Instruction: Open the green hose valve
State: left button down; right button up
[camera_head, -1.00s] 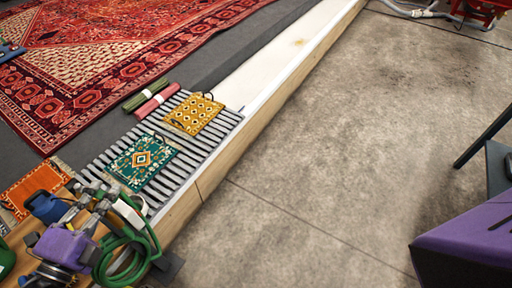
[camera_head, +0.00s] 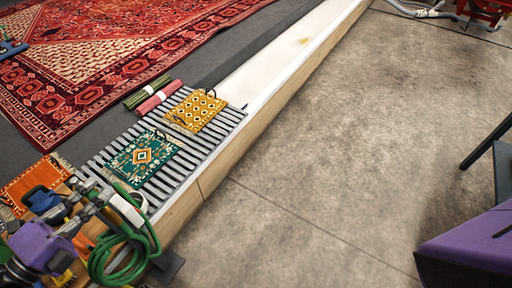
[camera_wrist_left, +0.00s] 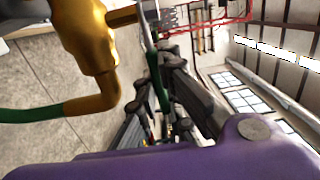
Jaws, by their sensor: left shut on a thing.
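My left gripper (camera_head: 98,194) is at the lower left of the head view, beside the coiled green hose (camera_head: 100,262). In the left wrist view, a brass valve body (camera_wrist_left: 92,45) fills the upper left, with the green hose (camera_wrist_left: 30,114) running from its lower outlet. A thin green handle (camera_wrist_left: 151,62) stands beside the brass body and runs down between the dark fingers of my left gripper (camera_wrist_left: 160,84), which are shut on it. The finger contact is partly hidden. My right gripper is not in view.
Rolled textiles (camera_head: 158,97) and a large red rug (camera_head: 95,60) lie behind. A raised edge (camera_head: 235,150) borders the pit. The concrete floor (camera_head: 330,150) to the right is mostly clear.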

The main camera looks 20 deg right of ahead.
pick_arm(q)
jog(key=c, duration=1.9)
grip_release()
jog(key=shift+w, duration=0.1)
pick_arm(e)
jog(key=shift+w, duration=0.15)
pick_arm(q)
jog(key=shift+o, duration=0.2)
jog(key=v, duration=1.2)
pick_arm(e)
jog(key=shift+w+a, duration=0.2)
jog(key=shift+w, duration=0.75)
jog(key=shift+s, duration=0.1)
